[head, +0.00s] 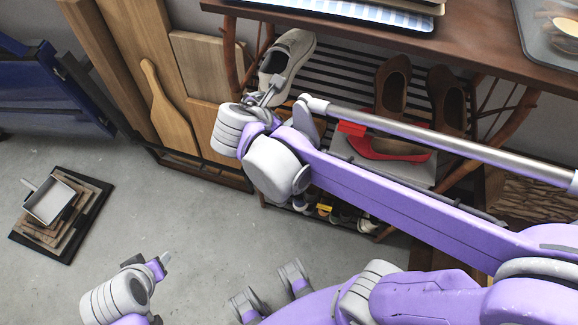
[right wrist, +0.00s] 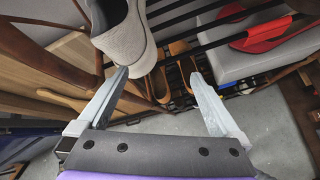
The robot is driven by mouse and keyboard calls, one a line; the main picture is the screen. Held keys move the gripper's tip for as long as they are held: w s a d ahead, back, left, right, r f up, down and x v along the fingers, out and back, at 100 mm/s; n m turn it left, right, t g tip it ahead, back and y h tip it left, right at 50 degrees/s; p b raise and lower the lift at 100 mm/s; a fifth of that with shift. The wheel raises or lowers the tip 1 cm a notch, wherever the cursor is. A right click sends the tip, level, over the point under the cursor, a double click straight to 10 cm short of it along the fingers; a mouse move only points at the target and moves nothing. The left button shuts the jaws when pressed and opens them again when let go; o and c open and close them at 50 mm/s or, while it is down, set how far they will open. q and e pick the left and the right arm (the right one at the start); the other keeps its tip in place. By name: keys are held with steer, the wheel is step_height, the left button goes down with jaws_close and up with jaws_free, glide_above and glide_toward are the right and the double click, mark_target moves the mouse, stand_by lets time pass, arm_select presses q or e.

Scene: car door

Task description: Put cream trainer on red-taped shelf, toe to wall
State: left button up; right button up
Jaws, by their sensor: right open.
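The cream trainer (head: 290,52) sits at the left end of the slatted rack in the head view, tilted, with its opening towards the back. In the right wrist view the trainer (right wrist: 124,40) shows its rounded mesh end towards my gripper. My right gripper (head: 268,95) is open, just in front of that end. In the wrist view its fingertips (right wrist: 157,76) are apart, the left one close to the trainer; I cannot tell if they touch. A red piece (head: 352,128), perhaps tape, shows at the shelf edge. My left gripper (head: 160,262) is low over the floor, jaws unclear.
Brown shoes (head: 391,84) and a red shoe (head: 390,152) stand on the rack to the right. Wooden boards (head: 165,105) lean at the left. A wooden table top (head: 470,45) overhangs the rack. Stacked trays (head: 60,210) lie on the otherwise open floor.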

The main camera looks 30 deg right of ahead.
steer(key=s+a+f+m+y, duration=0.2)
steer(key=s+f+m, duration=0.3)
steer(key=m, duration=0.5)
steer(key=s+a+f+m+g+y, duration=0.1)
steer(key=s+f+m+y, duration=0.4)
steer(key=s+m, duration=0.5)
steer(key=shift+a+f+m, duration=0.4)
steer(key=shift+a+f, duration=0.05)
steer(key=shift+a, duration=0.1)
